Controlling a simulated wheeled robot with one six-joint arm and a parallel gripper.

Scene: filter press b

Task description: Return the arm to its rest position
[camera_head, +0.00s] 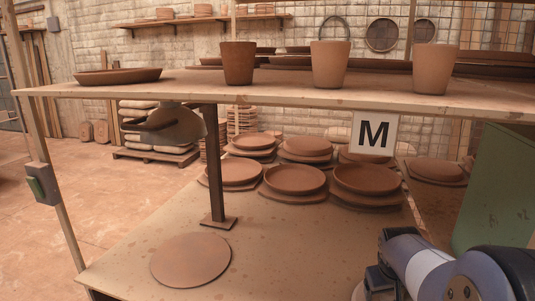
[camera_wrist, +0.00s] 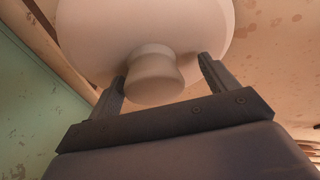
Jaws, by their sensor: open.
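My gripper (camera_wrist: 162,72) shows in the wrist view with its two dark fingers apart. A pale, rounded body with a short flared knob (camera_wrist: 153,75) lies between and beyond the fingers. The knob seems clear of both fingers, but I cannot tell how far away it is. I see nothing held. In the head view my arm shows at the lower right, grey and blue, in front of the lower table. My gripper cannot be made out there.
A shelf (camera_head: 300,94) with three clay cups and plates crosses above the lower table (camera_head: 290,250). A round clay disc (camera_head: 190,260) and several stacked plates (camera_head: 294,179) lie below. A post (camera_head: 216,165), a grey bracket-like object (camera_head: 172,127) and a green panel (camera_head: 495,190) are obstacles.

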